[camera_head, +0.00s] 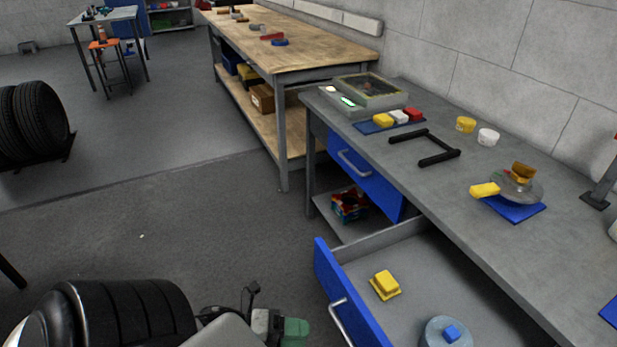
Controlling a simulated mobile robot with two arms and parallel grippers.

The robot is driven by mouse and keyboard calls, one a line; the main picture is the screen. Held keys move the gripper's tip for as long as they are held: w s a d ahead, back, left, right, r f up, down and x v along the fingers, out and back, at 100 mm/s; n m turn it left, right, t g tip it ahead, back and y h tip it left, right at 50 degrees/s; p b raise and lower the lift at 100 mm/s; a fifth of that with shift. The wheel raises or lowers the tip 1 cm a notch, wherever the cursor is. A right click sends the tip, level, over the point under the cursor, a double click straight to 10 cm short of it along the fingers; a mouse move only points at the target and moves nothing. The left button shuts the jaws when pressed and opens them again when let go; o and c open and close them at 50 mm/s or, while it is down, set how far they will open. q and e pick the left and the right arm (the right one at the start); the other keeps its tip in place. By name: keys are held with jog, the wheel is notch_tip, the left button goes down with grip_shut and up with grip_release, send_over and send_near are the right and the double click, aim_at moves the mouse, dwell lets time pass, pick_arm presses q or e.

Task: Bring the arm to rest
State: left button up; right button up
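My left arm comes in at the bottom edge, left of the open drawer. Its gripper (264,322) is low in the picture and partly cut off, and the gap between its fingers cannot be made out. A green piece (294,331) shows right beside it; whether the gripper touches or holds it is unclear. My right gripper is not in view.
A blue-fronted drawer (352,296) stands open under the grey workbench (410,175), with a yellow block (385,284) and a blue-grey round item (447,333) inside.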

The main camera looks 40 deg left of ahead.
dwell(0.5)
pick_arm(q)
jog(key=s+a+f+n+y, duration=0.1)
jog(key=a+f+n+y, duration=0.15)
jog(key=f+n, duration=0.35)
jog(key=s+a+f+n+g+y+p, duration=0.15)
jog(key=f+n+y, duration=0.25)
jog(key=f, duration=0.5)
jog(key=s+a+f+n+y, duration=0.1)
jog(key=a+f+n+y, duration=0.25)
jog(key=f, duration=0.35)
jog(key=s+d+f+n+g, duration=0.4)
jog(key=s+f, duration=0.3)
jog(key=s, duration=0.2)
jog(key=s+d+f+n+g, duration=0.5)
jog(key=s+d+f, duration=0.2)
jog(key=s+f, duration=0.1)
jog(key=shift+s+d+f+n+y+p, duration=0.2)
jog(key=shift+s+d+n+y+p, duration=0.1)
jog(key=shift+s+n+y+p, duration=0.1)
